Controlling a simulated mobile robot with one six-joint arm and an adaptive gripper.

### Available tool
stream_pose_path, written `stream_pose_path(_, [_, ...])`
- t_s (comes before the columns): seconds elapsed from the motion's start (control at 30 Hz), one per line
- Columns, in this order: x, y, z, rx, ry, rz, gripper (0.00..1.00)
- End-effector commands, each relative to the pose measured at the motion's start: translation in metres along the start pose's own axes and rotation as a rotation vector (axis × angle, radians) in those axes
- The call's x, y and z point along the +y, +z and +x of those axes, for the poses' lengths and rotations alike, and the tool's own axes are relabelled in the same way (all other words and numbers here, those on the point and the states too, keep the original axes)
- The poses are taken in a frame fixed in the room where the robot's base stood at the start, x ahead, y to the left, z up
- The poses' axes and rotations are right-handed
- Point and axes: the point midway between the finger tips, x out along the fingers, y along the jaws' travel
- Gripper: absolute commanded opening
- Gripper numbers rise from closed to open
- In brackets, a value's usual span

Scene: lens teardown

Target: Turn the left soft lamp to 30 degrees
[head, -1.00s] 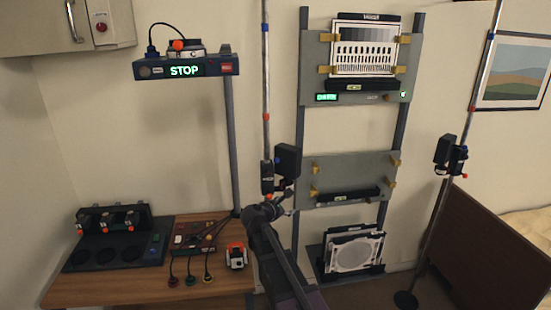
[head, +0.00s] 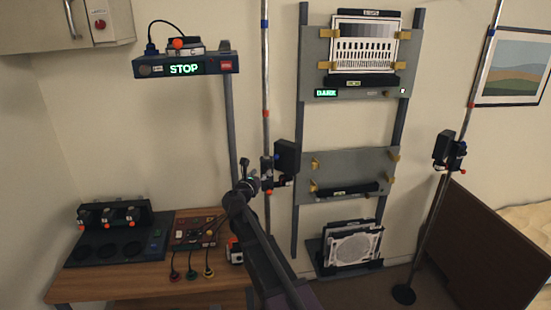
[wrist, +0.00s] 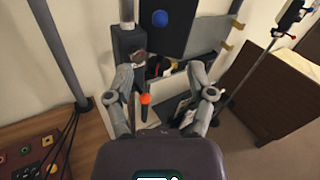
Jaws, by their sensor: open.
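The left soft lamp (head: 287,157) is a black box on the left upright pole (head: 265,60). In the wrist view its dark housing (wrist: 180,42) carries a blue round knob (wrist: 160,18), and an orange-tipped knob (wrist: 145,99) shows below it. My gripper (head: 272,183) is just below and left of the lamp head in the head view. In the wrist view my gripper (wrist: 160,72) has its fingers spread apart, with the orange knob between them in the picture. Nothing is gripped. Contact with the lamp and its exact angle cannot be told.
The rack (head: 346,166) with panels and a chart stands close right of the lamp. The right lamp (head: 448,150) is on another pole. The wooden desk (head: 150,285) with cables and devices lies at lower left. A brown board (head: 490,240) stands at right.

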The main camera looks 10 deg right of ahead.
Motion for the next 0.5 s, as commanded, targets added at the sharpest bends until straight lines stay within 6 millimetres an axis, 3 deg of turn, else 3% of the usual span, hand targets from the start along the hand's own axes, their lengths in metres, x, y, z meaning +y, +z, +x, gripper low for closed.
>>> stream_pose_path(0.27, [0.002, 0.0, 0.022, 0.001, 0.0, 0.001, 0.7])
stream_pose_path(0.5, [0.002, 0.0, 0.057, 0.001, 0.0, 0.001, 0.7])
